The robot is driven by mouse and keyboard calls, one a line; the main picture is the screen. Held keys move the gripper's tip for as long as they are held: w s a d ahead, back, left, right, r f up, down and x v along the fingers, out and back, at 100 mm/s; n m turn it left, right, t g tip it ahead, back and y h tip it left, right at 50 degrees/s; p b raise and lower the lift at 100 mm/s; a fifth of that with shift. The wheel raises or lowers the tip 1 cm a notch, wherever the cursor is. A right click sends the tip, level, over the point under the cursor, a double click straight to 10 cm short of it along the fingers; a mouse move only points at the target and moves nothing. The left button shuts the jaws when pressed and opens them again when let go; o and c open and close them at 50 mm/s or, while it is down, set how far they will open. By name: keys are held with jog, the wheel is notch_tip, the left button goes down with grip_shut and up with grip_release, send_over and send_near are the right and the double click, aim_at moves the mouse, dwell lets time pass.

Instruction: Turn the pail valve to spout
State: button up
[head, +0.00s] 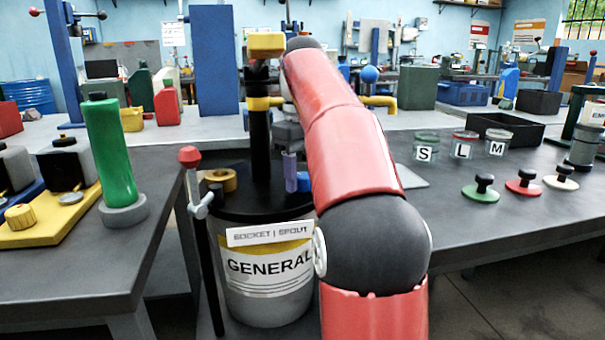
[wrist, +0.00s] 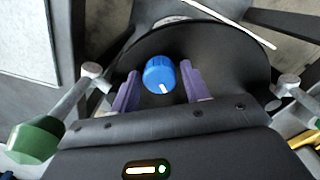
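The pail (head: 266,295) labelled GENERAL stands between the tables, with a black lid and a tag reading SOCKET | SPOUT (head: 270,234). The pail valve is a blue knob (wrist: 160,75) with a white mark on the side toward my gripper in the wrist view. It shows only partly in the head view (head: 303,183), beside my arm. My gripper (wrist: 161,70) is open, with one purple finger on each side of the knob. I cannot tell whether the fingers touch it. In the head view one purple finger shows over the lid; the other is hidden.
A red-topped lever (head: 189,156) stands left of the pail. A green bottle (head: 110,150) is on the left table; jars and stoppers are on the right table.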

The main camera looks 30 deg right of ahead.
jog(key=c, duration=0.7)
jog(key=shift+o, duration=0.2)
jog(key=shift+r+m+p, duration=0.1)
jog(key=shift+m+p, duration=0.95)
jog(key=shift+m, duration=0.25)
jog(key=m, duration=0.3)
jog(key=shift+m+p, duration=0.3)
jog(key=shift+p, duration=0.05)
jog(key=m, duration=1.1)
jog(key=shift+m, duration=0.4)
